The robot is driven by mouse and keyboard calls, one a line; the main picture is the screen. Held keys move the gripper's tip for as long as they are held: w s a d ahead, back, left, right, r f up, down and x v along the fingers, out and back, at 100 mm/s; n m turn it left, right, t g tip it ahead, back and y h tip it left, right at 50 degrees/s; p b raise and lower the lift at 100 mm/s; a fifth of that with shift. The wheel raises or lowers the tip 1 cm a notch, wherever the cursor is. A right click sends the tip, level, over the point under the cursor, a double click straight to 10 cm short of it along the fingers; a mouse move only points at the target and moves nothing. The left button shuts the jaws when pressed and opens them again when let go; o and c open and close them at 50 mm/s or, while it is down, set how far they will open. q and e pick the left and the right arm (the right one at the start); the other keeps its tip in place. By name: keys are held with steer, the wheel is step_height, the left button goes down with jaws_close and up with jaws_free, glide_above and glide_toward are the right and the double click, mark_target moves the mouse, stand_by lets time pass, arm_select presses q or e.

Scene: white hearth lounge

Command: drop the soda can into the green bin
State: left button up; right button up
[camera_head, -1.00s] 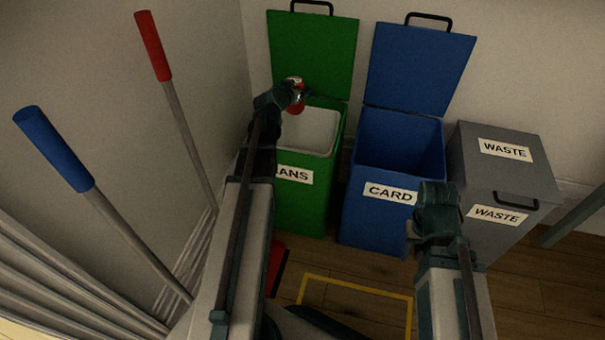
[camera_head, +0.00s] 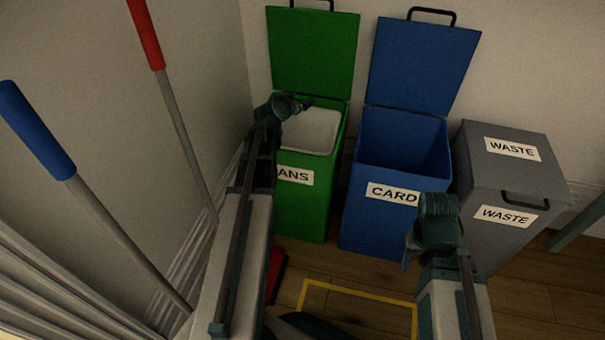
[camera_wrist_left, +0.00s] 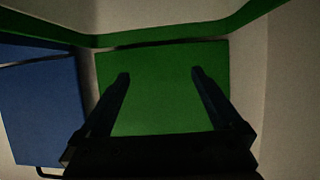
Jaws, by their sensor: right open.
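The green bin (camera_head: 305,210), labelled for cans, stands at the back left with its lid (camera_head: 312,48) up and a pale liner (camera_head: 312,130) inside. My left gripper (camera_head: 298,103) is over the bin's opening, towards its rear left. In the left wrist view my left gripper (camera_wrist_left: 160,75) has its fingers wide apart and nothing between them, with the green lid (camera_wrist_left: 160,100) behind. The soda can is not visible in any current view; part of the bin's inside is hidden. My right gripper (camera_head: 425,228) is open and empty, in front of the blue bin's right side.
An open blue card bin (camera_head: 385,225) and a closed grey waste bin (camera_head: 505,175) stand to the right. Red-handled (camera_head: 146,35) and blue-handled (camera_head: 38,130) poles lean at the left wall. A yellow outline (camera_head: 360,290) marks the floor in front.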

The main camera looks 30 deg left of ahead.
arm_select(q)
steer(key=p+v, duration=0.5)
steer(key=v, duration=0.8)
steer(key=shift+s+r, duration=0.2)
steer(key=shift+s, duration=0.15)
